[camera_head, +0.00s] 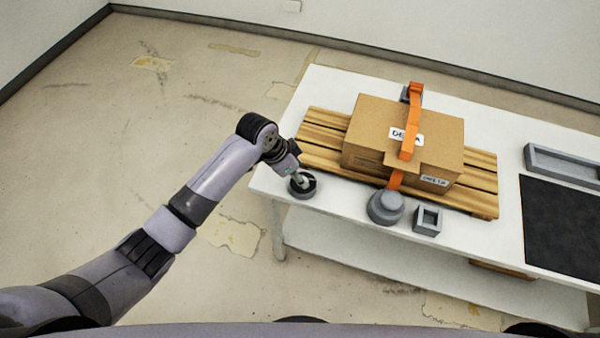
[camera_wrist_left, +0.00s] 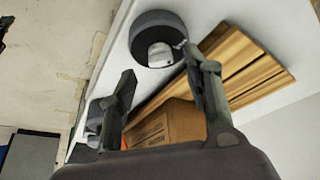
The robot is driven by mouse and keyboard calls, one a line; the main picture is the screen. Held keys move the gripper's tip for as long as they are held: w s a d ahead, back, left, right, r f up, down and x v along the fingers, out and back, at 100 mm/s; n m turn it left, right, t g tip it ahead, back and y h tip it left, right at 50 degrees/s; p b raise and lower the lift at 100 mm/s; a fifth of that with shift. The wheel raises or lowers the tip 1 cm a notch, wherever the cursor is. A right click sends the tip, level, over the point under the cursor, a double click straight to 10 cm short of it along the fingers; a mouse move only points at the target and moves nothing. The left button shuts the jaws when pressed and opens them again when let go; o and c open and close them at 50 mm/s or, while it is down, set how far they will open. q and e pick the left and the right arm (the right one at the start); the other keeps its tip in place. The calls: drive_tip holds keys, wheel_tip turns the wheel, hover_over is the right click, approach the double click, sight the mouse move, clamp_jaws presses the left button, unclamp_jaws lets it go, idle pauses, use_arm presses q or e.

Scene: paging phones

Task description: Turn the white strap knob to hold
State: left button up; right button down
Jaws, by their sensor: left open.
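A round dark knob base (camera_head: 303,192) with a small white part at its centre sits at the white table's near left corner. In the left wrist view the dark base (camera_wrist_left: 155,20) shows at the top, with the white part (camera_wrist_left: 160,54) on its face. My left gripper (camera_head: 296,176) is over this knob in the head view, hiding some of it. In the left wrist view my left gripper (camera_wrist_left: 162,62) is open, its fingers spread below the knob in the picture. The right fingertip appears close to the knob's rim; I cannot tell whether it touches. My right gripper is not in view.
A cardboard box (camera_head: 370,135) with an orange strap (camera_head: 410,130) sits on a wooden pallet (camera_head: 325,130). A grey round piece (camera_head: 385,208) and a grey square holder (camera_head: 428,220) stand in front. A dark mat (camera_head: 565,230) and grey tray (camera_head: 560,165) lie right.

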use_arm(q)
drive_tip(key=shift+x, duration=1.15)
drive_tip(key=shift+c, duration=0.4)
clamp_jaws()
